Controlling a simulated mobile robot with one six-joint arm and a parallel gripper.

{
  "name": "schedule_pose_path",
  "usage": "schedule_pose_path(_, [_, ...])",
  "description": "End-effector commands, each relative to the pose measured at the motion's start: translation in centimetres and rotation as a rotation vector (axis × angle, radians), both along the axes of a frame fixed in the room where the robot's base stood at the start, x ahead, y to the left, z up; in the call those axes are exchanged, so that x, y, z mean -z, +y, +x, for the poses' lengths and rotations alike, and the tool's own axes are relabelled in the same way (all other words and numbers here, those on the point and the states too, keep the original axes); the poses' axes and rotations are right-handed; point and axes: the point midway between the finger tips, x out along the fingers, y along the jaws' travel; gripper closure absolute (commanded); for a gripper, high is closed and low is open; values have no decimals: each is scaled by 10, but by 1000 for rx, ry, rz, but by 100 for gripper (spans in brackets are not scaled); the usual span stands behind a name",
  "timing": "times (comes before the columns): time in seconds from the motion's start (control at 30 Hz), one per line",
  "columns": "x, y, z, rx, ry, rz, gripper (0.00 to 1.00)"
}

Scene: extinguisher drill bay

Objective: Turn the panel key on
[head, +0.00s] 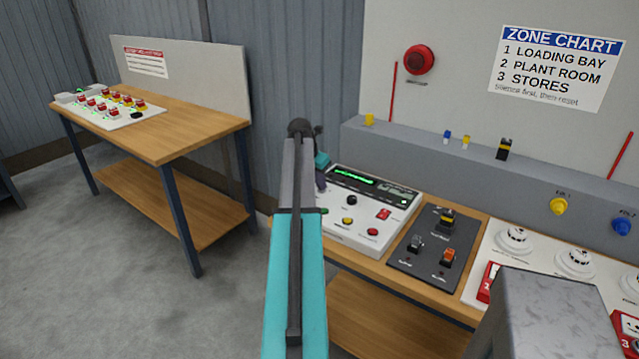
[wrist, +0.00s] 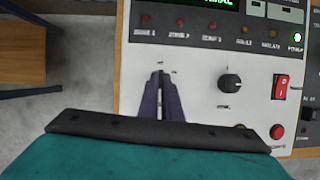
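The control panel (head: 395,205) is a pale box on the bench with a green-lit display. In the wrist view its face (wrist: 205,45) fills the right side. My gripper (wrist: 161,76) reaches down to the left part of this face, left of a black knob (wrist: 230,82). Its dark purple fingers are close together with only a narrow slit between them. Small labels show just beyond and right of the tips. The panel key is not clearly visible; the fingers may hide it. In the head view my arm covers the panel's left edge, and my gripper (head: 320,180) shows only in part.
A red rocker switch (wrist: 281,87) and a red button (wrist: 277,131) are right of the knob. A dark switch plate (head: 435,250) and white detector board (head: 545,250) lie right of the panel. Another wooden table (head: 185,130) stands at left, with open floor before it.

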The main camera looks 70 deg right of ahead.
Motion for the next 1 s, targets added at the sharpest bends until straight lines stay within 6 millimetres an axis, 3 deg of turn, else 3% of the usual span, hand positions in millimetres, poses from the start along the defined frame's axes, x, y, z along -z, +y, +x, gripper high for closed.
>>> schedule_pose_path(1.0, [-4,-12,5,787,-3,-13,100])
